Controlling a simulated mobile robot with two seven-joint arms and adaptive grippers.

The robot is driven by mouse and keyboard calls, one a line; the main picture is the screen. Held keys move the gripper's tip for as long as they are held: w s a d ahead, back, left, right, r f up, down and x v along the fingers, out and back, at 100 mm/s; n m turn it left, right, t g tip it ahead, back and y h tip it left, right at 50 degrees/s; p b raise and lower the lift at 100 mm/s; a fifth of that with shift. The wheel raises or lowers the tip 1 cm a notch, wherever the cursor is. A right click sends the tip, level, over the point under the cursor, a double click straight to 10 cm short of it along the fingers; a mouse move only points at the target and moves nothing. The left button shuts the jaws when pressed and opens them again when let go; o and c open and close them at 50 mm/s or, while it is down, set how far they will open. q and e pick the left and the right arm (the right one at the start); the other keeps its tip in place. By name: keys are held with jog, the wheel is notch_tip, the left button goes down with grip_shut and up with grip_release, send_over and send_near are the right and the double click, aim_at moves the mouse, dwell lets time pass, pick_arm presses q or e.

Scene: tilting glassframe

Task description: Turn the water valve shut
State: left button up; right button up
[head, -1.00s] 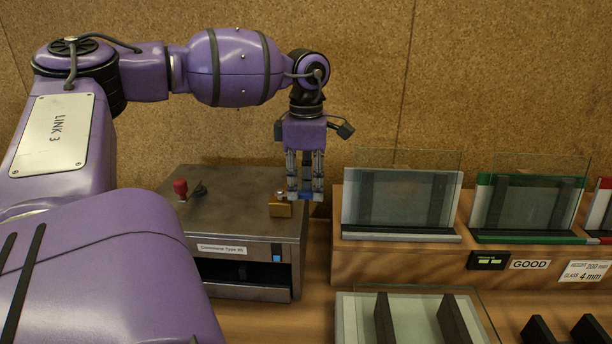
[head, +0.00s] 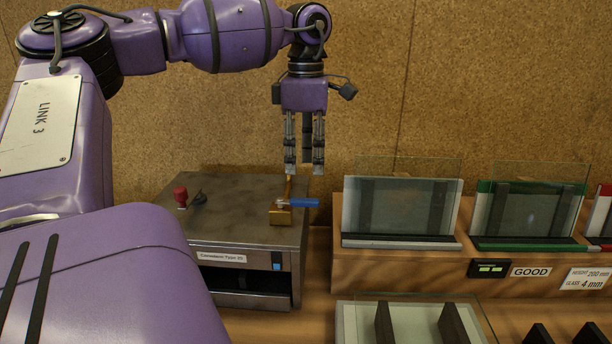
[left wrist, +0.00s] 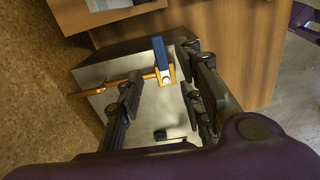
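The water valve has a brass body (head: 281,216) at the right front edge of the grey machine's top. Its blue lever (head: 300,203) points right in the head view, past the machine's edge. A thin copper pipe (head: 289,187) runs back from the body. In the left wrist view the blue lever (left wrist: 159,52) stands roughly crosswise to the pipe (left wrist: 105,88). My left gripper (head: 304,171) points down above the valve, clear of the lever. Its fingers are apart and empty, with the valve seen between and beyond them in the wrist view (left wrist: 165,90). My right gripper is not in view.
The machine (head: 235,215) carries a red button (head: 181,196) and a black knob (head: 199,199). To the right, a wooden rack (head: 400,265) holds upright framed glass panes (head: 402,208). A cork wall (head: 480,80) stands close behind.

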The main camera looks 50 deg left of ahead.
pick_arm(q)
jog(key=shift+r, duration=1.6)
jog(key=shift+f, duration=0.1)
